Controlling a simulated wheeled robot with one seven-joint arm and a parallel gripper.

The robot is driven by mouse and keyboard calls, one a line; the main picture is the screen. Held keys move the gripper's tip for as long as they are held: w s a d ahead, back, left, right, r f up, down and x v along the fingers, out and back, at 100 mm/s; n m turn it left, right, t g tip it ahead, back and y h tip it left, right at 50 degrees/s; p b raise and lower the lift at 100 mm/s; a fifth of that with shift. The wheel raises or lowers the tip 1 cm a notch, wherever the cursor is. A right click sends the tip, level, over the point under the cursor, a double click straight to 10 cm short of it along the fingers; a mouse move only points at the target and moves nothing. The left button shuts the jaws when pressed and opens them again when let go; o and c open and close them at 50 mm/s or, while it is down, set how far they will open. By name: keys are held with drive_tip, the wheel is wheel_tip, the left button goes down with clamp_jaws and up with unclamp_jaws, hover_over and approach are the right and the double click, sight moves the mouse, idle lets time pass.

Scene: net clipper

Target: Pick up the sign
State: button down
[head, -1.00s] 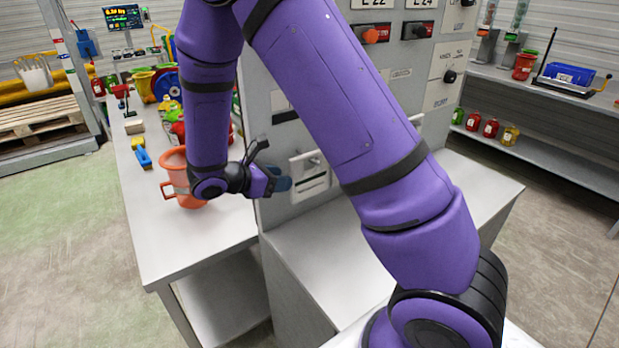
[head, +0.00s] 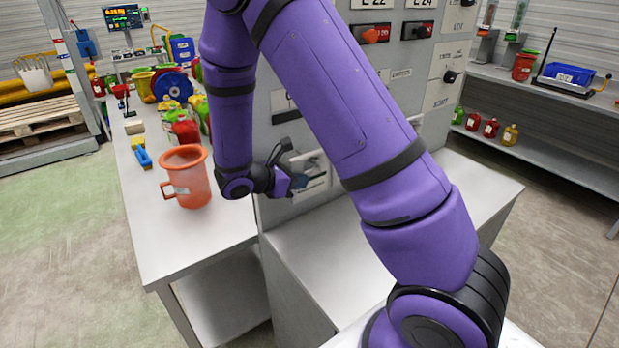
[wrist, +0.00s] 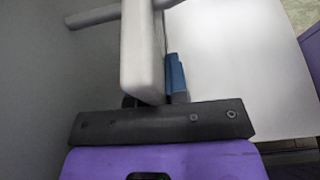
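I cannot tell for sure which thing is the sign. A white fixture with a round bar (head: 316,163) is on the grey machine's front, partly behind my gripper (head: 299,181). In the wrist view a pale upright slab (wrist: 141,50) with a round bar across its top stands directly in front of my gripper (wrist: 155,85). One blue fingertip shows just right of the slab, close to it. The other finger is hidden, so I cannot tell whether the slab is gripped.
An orange jug (head: 187,178) stands on the left bench (head: 190,235), near my forearm. A blue-and-yellow brush (head: 142,153) and several coloured containers are farther back. The low grey surface (head: 330,240) before the machine is clear. Knobs and label plates (head: 371,31) are above.

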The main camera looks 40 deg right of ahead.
drive_tip(key=shift+r, duration=0.25)
idle(0.3)
